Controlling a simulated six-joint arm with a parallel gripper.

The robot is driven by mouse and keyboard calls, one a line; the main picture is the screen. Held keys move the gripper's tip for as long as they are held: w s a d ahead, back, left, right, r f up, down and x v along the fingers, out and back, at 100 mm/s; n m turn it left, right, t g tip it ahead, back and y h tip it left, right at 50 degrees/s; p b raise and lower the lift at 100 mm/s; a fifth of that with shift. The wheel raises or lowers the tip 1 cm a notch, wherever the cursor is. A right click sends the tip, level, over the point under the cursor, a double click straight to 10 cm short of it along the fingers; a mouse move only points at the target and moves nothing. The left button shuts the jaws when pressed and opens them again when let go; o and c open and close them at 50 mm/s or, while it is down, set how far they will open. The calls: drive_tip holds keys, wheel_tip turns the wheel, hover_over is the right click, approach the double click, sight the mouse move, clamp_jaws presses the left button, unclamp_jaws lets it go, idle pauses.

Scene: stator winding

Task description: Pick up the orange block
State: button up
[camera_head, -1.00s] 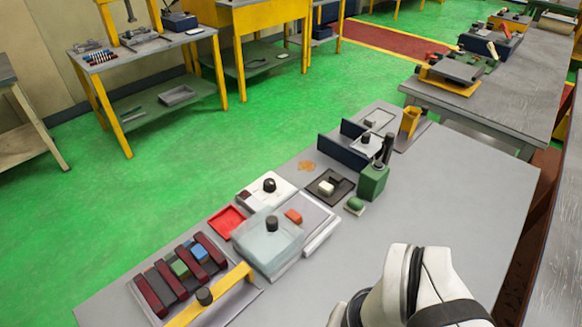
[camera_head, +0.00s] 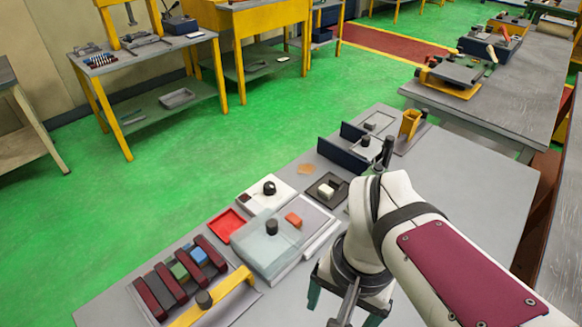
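A small orange block (camera_head: 293,219) lies on a pale flat tray (camera_head: 318,222) near the middle of the bench. It is at the upper right edge of a clear box-like cover (camera_head: 262,250) with a black knob; I cannot tell whether the cover overlaps it. My gripper (camera_head: 343,306) is at the bottom of the view, to the right of and nearer than the block. Its two dark green fingers stand apart, and I see nothing between them. My arm hides part of the bench on the right.
A red tray (camera_head: 226,224) and a white plate with a black knob (camera_head: 268,189) are beyond the cover. A rack of dark red bars (camera_head: 150,298) and a yellow handle (camera_head: 225,297) are at left. Dark blue panels (camera_head: 341,154) stand behind.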

drive_tip(key=w+a+m+t+h, duration=0.1)
drive_tip(key=w+a+h, duration=0.15)
drive_tip(key=w, duration=1.35)
drive_tip(key=m+t+h, duration=0.1)
drive_tip(key=t, duration=0.1)
approach(293, 219)
drive_tip(key=shift+m, duration=0.3)
drive_tip(key=x, duration=0.9)
drive_tip(key=shift+w+f, duration=0.1)
drive_tip(key=shift+f, duration=0.05)
clamp_jaws()
